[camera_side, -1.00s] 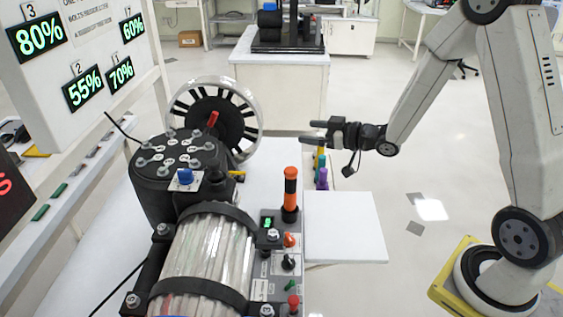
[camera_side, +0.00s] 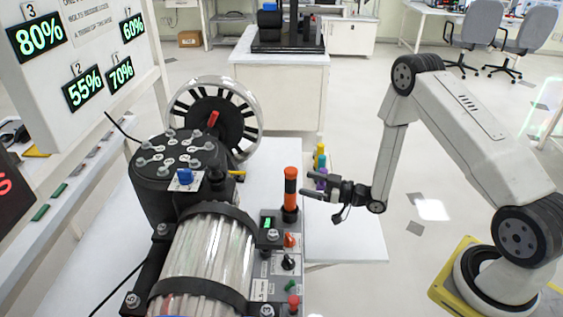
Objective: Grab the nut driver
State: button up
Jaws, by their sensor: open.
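An orange and black upright handle, which looks like the nut driver (camera_side: 290,188), stands on the grey control panel (camera_side: 262,262) beside the machine. My gripper (camera_side: 307,183) is open and points left at about the height of this handle. Its fingertips show just to the right of the handle. I see no contact, but depth is hard to judge from this view, and nothing shows between the fingers.
A large machine with a dark bolted top (camera_side: 180,155) and a ribbed clear cylinder (camera_side: 207,255) stands to the left. A spoked wheel (camera_side: 250,130) is behind it. Coloured handles (camera_side: 320,158) stand behind my gripper. The white side shelf (camera_side: 350,235) is bare.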

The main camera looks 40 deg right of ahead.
aim_at(290, 195)
jog(key=f+x, duration=0.1)
jog(key=x, duration=0.6)
jog(key=shift+w+a, duration=0.15)
jog(key=shift+w, duration=0.2)
dwell(0.6)
jog(key=shift+f, duration=0.15)
grip_shut()
dwell(0.3)
